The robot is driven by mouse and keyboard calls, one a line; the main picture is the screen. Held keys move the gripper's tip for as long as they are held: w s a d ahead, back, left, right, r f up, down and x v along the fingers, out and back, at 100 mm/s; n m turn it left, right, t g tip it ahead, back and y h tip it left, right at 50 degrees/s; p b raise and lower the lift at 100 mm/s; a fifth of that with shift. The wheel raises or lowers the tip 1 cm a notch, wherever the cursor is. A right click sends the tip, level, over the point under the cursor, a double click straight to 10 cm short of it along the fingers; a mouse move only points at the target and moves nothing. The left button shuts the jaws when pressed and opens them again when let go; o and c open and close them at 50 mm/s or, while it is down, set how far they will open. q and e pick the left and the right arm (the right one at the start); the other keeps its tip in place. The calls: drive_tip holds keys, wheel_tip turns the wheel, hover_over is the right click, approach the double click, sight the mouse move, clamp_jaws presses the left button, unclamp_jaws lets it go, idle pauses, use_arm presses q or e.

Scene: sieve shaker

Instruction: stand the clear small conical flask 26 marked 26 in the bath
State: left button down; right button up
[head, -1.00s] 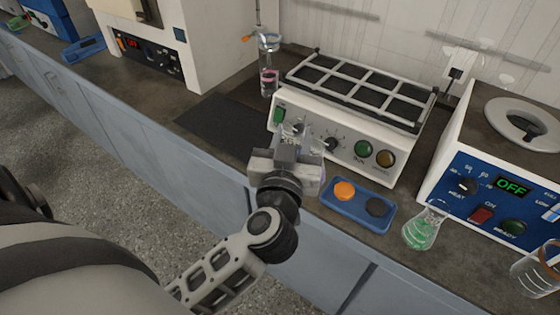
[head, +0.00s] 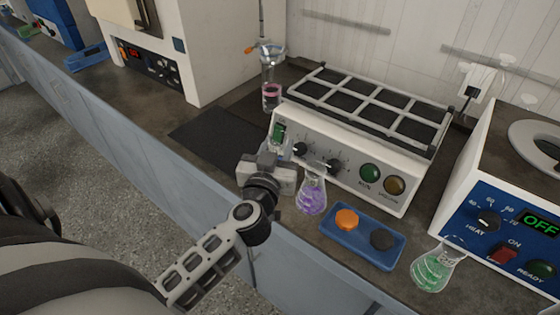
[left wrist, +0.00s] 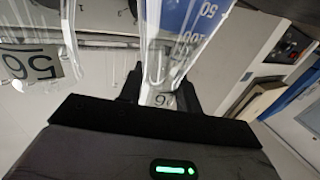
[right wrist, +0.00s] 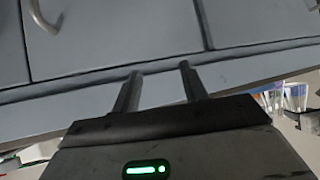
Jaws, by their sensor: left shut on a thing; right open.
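My left gripper (head: 268,162) is shut on a clear conical flask (head: 276,146), held above the bench in front of the shaker's left end. In the left wrist view the flask (left wrist: 178,45) is between the fingers, with blue graduations and a partly hidden label that seems to end in 6. The bath looks to be the blue-fronted unit (head: 500,222) at the right, with a grey ring (head: 520,136) around its top opening and a display reading OFF. My right gripper (right wrist: 158,82) is open and empty, facing blue cabinet fronts; it is not in the head view.
A flask with purple liquid (head: 312,196) stands close to the right of my left gripper. A blue tray (head: 362,246) with orange and black discs and a green flask (head: 434,270) are farther right. The shaker (head: 350,160) stands behind. A dark mat (head: 215,138) is clear.

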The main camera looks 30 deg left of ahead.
use_arm(q)
drive_tip(key=b, duration=0.1)
drive_tip(key=f+b, duration=0.2)
drive_tip(key=shift+w+a+f, duration=0.1)
drive_tip(key=shift+w+a, duration=0.15)
drive_tip(key=shift+a, duration=0.05)
drive_tip(key=shift+f+b, duration=0.4)
drive_tip(key=shift+b, duration=0.2)
drive_tip(key=shift+f+b, duration=0.3)
drive_tip(key=shift+r, duration=0.15)
drive_tip(key=shift+f, duration=0.2)
drive_tip(key=c, duration=1)
unclamp_jaws()
drive_tip(key=shift+o, duration=0.2)
use_arm(e)
drive_tip(key=shift+w+a+f, duration=0.1)
drive_tip(key=shift+a+f, duration=0.05)
drive_tip(key=shift+f, duration=0.35)
drive_tip(key=shift+w+a+f, duration=0.1)
drive_tip(key=shift+a+f, duration=0.05)
drive_tip(key=shift+f, duration=0.3)
use_arm(q)
drive_tip(key=shift+f, duration=0.1)
use_arm(e)
drive_tip(key=shift+f, duration=0.1)
